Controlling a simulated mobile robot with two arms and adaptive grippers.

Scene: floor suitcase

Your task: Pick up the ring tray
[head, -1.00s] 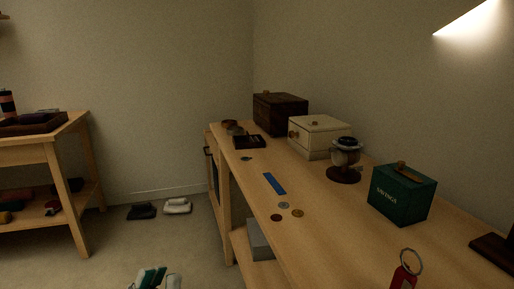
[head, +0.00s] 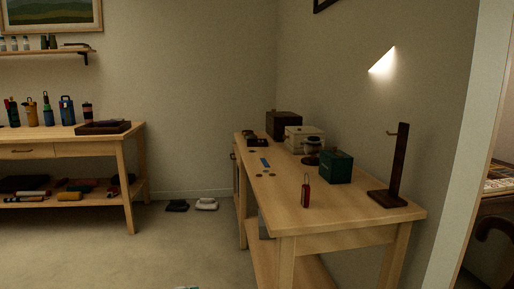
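A small dark, low tray (head: 257,142), perhaps the ring tray, sits near the far left end of the right-hand wooden table (head: 312,218). It is too small to see what lies in it. A larger brown tray (head: 103,127) lies on the left-hand bench, with dark things on it; I cannot tell from here whether it is a ring tray. Neither of my grippers shows in the view.
The right table also holds a dark brown box (head: 284,124), a cream box (head: 301,135), a green box (head: 337,168), a red-handled object (head: 306,192) and a dark stand (head: 398,170). Shoes (head: 206,204) lie on the floor between table and bench. The floor (head: 110,258) in front is largely clear.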

